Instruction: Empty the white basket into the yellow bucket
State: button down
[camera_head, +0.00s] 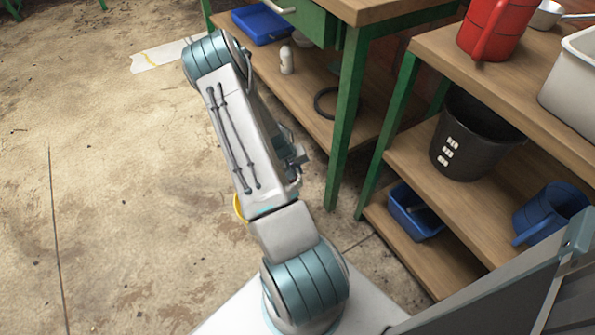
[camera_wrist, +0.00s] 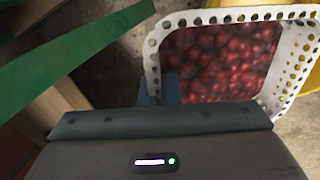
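The white basket (camera_wrist: 153,62) has a rim with a row of round holes and is full of small red fruits (camera_wrist: 215,60). It fills the upper right of the wrist view, close to my gripper (camera_wrist: 160,90). The dark blue fingers sit on either side of its near-left rim and appear shut on it. Yellow of the bucket (camera_wrist: 312,88) shows beyond the basket's right side and top edge. In the head view only a yellow sliver of the bucket (camera_head: 239,208) shows beside my arm. My arm hides the basket and gripper there.
A green-legged table (camera_head: 345,120) and wooden shelves (camera_head: 440,185) stand at the right, holding a black bucket (camera_head: 470,140), a red jug (camera_head: 494,28) and blue containers. A green leg (camera_wrist: 75,55) is close on the wrist view's left. The floor at left is clear.

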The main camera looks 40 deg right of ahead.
jog(key=shift+w+a+r+g+h+b, duration=0.15)
jog(key=shift+a+r+g+h, duration=0.3)
jog(key=shift+h, duration=0.3)
jog(key=shift+w+a+r+g+h+b, duration=0.2)
jog(key=shift+a+r+h, duration=0.1)
jog(key=shift+r+h, duration=0.4)
jog(key=shift+w+a+r+g+h+b, duration=0.15)
jog(key=shift+a+r+g+h, duration=0.25)
jog(key=shift+h, duration=0.45)
jog(key=w+a+g+h+b, duration=0.1)
jog(key=a+h+b, duration=0.1)
jog(key=h+b, duration=0.1)
jog(key=w+a+r+g+h+b, duration=0.1)
jog(key=a+h+b, duration=0.2)
jog(key=w+a+g+h+b, duration=0.1)
jog(key=a+h+b, duration=0.1)
jog(key=a+h, duration=0.1)
jog(key=shift+w+a+r+b, duration=0.1)
jog(key=shift+w+r+b, duration=0.05)
jog(key=shift+r+b, duration=0.25)
jog(key=shift+w+a+f+g+h, duration=0.1)
jog(key=shift+w+a+g+h, duration=0.2)
jog(key=shift+a+h, duration=0.4)
jog(key=shift+w+a+f+g+h, duration=0.1)
jog(key=shift+w+a+g+h, duration=0.2)
jog(key=shift+a+h, duration=0.4)
jog(key=shift+w+a+g+h, duration=0.25)
jog(key=shift+a+g+h, duration=0.1)
jog(key=shift+a+h, duration=0.35)
